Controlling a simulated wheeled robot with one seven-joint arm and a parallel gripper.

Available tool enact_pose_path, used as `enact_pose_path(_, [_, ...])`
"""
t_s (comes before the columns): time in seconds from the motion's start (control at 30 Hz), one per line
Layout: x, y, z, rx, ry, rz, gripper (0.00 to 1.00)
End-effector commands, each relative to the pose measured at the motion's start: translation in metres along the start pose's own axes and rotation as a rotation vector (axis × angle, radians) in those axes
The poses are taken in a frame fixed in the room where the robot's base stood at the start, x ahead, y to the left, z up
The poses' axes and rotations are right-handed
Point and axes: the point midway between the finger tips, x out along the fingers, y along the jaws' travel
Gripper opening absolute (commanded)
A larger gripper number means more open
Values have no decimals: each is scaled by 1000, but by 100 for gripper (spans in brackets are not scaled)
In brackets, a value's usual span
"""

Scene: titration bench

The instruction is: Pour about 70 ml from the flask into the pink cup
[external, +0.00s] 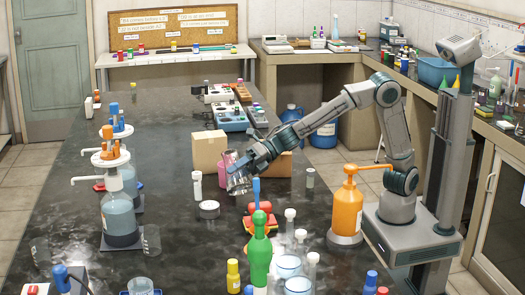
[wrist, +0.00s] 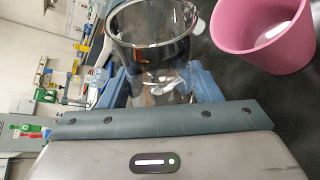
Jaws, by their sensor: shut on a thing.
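My gripper (external: 240,167) is shut on the clear glass flask (external: 238,183) and holds it over the dark bench. In the wrist view the flask (wrist: 155,45) sits between the blue fingers of my gripper (wrist: 165,85), with its open rim at the top. The flask looks tilted in the external view. The pink cup (wrist: 262,38) stands to the right of the flask in the wrist view, close to its rim. In the external view the pink cup (external: 224,161) is partly hidden behind the flask and gripper. I cannot make out any liquid stream or level.
A cardboard box (external: 208,150) is behind. An orange pump bottle (external: 346,210) and a green bottle (external: 260,250) stand nearer the front. The bench's left-middle is clear.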

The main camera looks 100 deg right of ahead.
Motion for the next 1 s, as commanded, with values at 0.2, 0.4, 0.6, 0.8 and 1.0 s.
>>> enact_pose_path(0.2, [-8, 15, 14, -169, -28, -65, 28])
enact_pose_path(0.4, [-5, 10, 8, -263, -41, -105, 27])
enact_pose_path(0.6, [1, 2, -3, -330, -51, -131, 27])
enact_pose_path(0.8, [4, 1, -11, -437, -68, -174, 27])
enact_pose_path(1.0, [7, 3, -18, -607, -92, -244, 27])
